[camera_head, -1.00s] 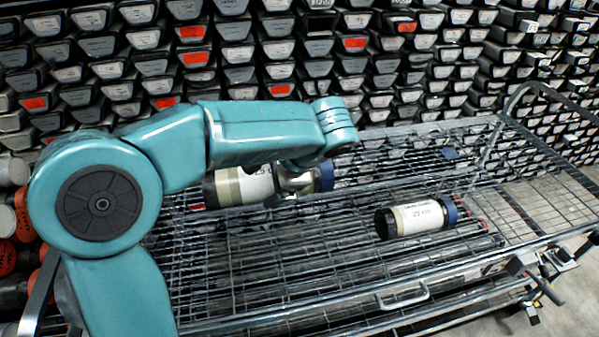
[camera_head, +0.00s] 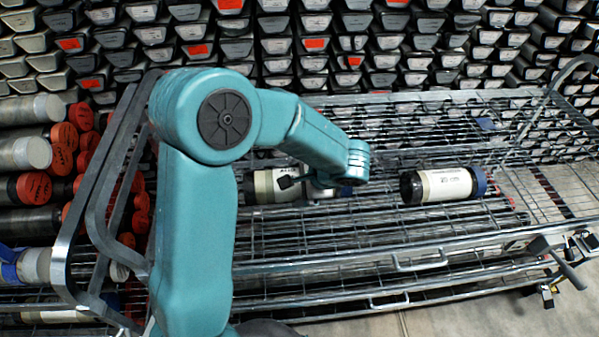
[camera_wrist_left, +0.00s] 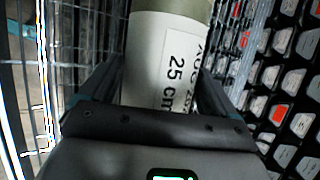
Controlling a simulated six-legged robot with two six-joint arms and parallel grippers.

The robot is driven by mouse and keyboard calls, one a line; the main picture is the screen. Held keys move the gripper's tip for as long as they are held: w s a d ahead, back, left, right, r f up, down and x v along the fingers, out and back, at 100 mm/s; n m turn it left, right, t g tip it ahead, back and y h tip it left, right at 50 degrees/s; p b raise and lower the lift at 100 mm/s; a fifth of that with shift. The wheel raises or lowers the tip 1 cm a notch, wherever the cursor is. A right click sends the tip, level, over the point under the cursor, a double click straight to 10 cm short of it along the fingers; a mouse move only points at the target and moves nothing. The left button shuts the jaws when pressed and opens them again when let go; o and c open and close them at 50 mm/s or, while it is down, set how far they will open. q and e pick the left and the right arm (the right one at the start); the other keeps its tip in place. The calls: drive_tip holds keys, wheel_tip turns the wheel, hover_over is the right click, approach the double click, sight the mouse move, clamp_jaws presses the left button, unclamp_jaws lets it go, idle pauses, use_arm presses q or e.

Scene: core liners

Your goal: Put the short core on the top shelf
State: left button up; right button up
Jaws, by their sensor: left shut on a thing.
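My left gripper (camera_head: 320,190) is shut around a core liner (camera_head: 264,187) with a dark end and a white label. In the left wrist view the held core (camera_wrist_left: 163,58) sits between the fingers, and its label reads "25 cm". It lies level at the wire cart's top shelf (camera_head: 300,243); I cannot tell whether it touches the wires. My arm hides part of it. A second core (camera_head: 443,185), with a white label, a black end and a blue end, lies on the top shelf to the right, apart from the held one. My right gripper is not in view.
A lower wire shelf (camera_head: 400,297) runs under the top one. Capped tubes with red ends (camera_head: 65,137) are stacked at the left, behind the cart's bent end handle (camera_head: 100,200). A wall of core trays (camera_head: 330,45) stands behind. The top shelf's front strip is clear.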

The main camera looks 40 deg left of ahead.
use_arm(q)
drive_tip(key=shift+w+a+f, duration=0.1)
drive_tip(key=shift+f, duration=1)
drive_tip(key=shift+f, duration=0.15)
drive_tip(key=o, duration=1.8)
drive_tip(key=shift+r, duration=0.25)
drive_tip(key=v, duration=1.2)
drive_tip(key=shift+f, duration=0.1)
